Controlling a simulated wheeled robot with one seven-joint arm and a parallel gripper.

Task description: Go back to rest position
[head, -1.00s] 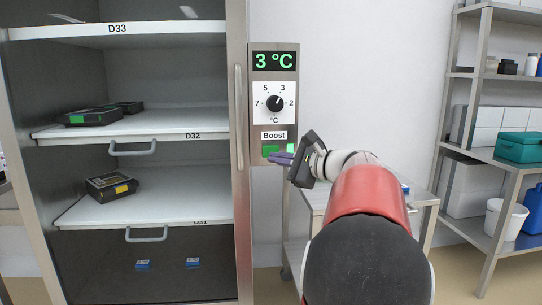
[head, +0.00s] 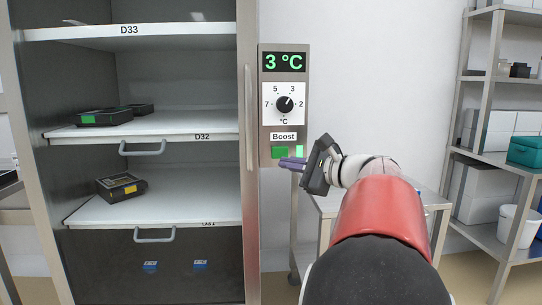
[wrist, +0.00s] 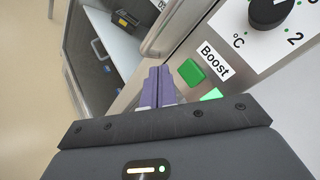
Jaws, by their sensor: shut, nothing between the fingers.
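My gripper (head: 284,163) is shut and empty, its purple fingers pointing left, just below the green Boost button (head: 279,152) in the head view. In the wrist view the closed fingers (wrist: 157,86) lie beside the Boost button (wrist: 191,72), apart from it in the picture. A lit light-green patch (head: 299,152) is right of the button. The control panel (head: 303,130) shows 3 °C above a black dial (head: 285,104).
An open steel cabinet at left has pull-out shelves, D33 (head: 180,31), D32 (head: 180,126) and D31 (head: 160,210), with black boxes on two of them. A steel side table (head: 322,203) stands behind my arm. A storage rack (head: 487,110) is at right.

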